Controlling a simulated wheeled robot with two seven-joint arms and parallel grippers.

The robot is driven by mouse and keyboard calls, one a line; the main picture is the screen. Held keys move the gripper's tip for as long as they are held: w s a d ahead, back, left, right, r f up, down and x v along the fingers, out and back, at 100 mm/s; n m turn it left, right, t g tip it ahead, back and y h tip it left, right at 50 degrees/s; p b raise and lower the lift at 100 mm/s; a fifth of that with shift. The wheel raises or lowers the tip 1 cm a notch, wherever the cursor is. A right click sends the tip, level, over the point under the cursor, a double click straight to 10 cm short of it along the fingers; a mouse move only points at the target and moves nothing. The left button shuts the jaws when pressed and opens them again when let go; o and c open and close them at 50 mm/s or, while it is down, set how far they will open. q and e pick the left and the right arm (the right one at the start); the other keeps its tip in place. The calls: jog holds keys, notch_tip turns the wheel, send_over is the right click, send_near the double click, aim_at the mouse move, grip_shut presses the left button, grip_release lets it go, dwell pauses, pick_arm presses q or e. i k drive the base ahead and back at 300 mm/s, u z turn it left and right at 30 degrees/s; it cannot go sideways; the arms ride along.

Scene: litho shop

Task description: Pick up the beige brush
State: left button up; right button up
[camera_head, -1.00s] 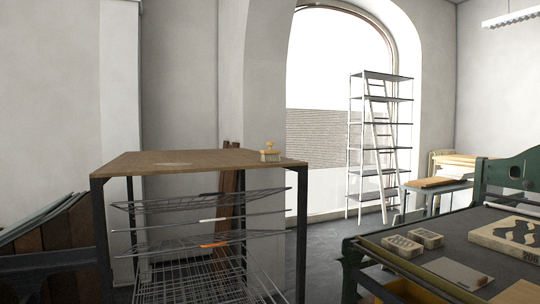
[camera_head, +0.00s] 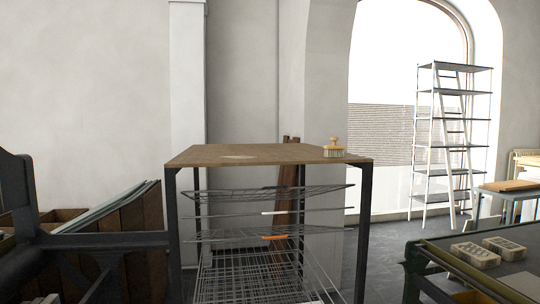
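A beige brush (camera_head: 333,148) with a knob on top and pale bristles below stands upright near the back right corner of a brown wooden rack top (camera_head: 270,153). Nothing touches it except the top it stands on. Neither of my grippers shows in the head view.
Wire shelves (camera_head: 265,235) fill the dark metal frame under the top. A dark frame with boards (camera_head: 110,235) is at the left. Dark floor (camera_head: 380,260) shows between rack and press table.

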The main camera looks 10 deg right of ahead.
aim_at(333, 150)
jog(key=z, duration=0.3)
jog(key=i, duration=0.3)
jog(key=z, duration=0.4)
